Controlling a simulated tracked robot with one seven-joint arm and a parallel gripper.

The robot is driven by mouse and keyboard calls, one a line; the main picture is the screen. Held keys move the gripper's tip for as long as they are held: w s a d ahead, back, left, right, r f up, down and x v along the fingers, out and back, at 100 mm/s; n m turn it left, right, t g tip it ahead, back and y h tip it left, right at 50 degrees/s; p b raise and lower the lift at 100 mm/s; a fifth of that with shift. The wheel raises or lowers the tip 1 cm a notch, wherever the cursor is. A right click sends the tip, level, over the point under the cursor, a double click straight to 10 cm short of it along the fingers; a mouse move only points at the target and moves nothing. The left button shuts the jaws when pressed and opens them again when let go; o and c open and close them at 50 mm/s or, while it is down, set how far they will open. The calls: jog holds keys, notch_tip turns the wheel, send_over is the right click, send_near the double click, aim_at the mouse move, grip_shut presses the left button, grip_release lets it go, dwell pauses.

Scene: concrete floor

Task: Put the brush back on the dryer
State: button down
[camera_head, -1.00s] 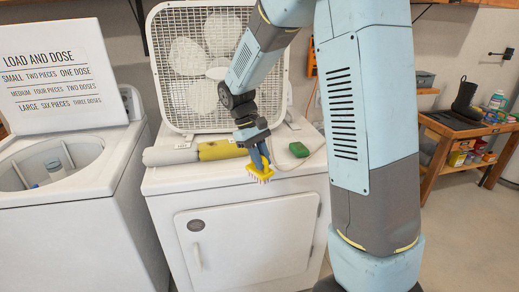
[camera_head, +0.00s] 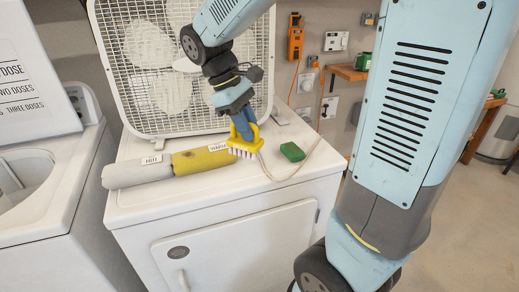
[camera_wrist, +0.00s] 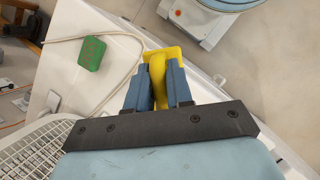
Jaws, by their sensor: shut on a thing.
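The yellow brush (camera_head: 245,145) with pale bristles is held in my gripper (camera_head: 243,128), bristles facing down, over the front part of the dryer top. In the wrist view, the blue fingers of my gripper (camera_wrist: 158,88) are shut on the yellow handle of the brush (camera_wrist: 159,65). The white dryer (camera_head: 240,240) stands below, its door closed. I cannot tell whether the bristles touch the dryer top.
A grey roll (camera_head: 135,174) and a yellow roll (camera_head: 203,160) lie left of the brush. A green block (camera_head: 292,152) and a cord lie to its right. A white box fan (camera_head: 120,75) stands behind. An open washer (camera_head: 30,185) is at left.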

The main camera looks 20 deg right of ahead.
jog(key=shift+w+d+f, duration=1.2)
jog(key=shift+w+f, duration=0.3)
jog(key=shift+f, duration=0.5)
jog(key=shift+w+d+f, duration=1.25)
jog(key=shift+w+f, duration=0.25)
jog(key=shift+f, duration=0.5)
jog(key=shift+w+d+f, duration=1.2)
jog(key=shift+w+f, duration=0.3)
jog(key=shift+f, duration=0.5)
jog(key=c, duration=1)
grip_release()
jog(key=shift+f, duration=0.1)
